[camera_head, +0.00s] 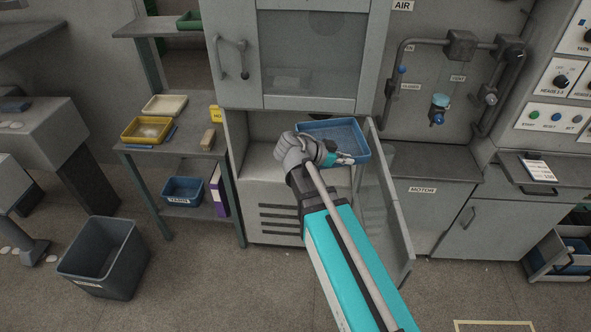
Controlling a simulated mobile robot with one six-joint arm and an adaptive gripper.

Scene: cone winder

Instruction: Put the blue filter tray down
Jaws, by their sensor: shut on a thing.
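The blue filter tray (341,128) is a shallow open tray with raised sides, and it looks empty. It is at the centre of the head view, in front of the open cabinet bay (262,165). My gripper (341,159) is at its near edge, shut on it. My wrist and arm cover the tray's lower left part, so the exact grip is partly hidden. I cannot tell whether the tray's underside touches anything.
An open cabinet door (393,205) stands out to the right of my arm. A shelf rack (180,146) at left carries a yellow tray (147,130), a cream tray (165,105) and a labelled blue bin (183,190). A grey bin (104,257) stands on the floor. The motor cabinet top (432,162) is clear.

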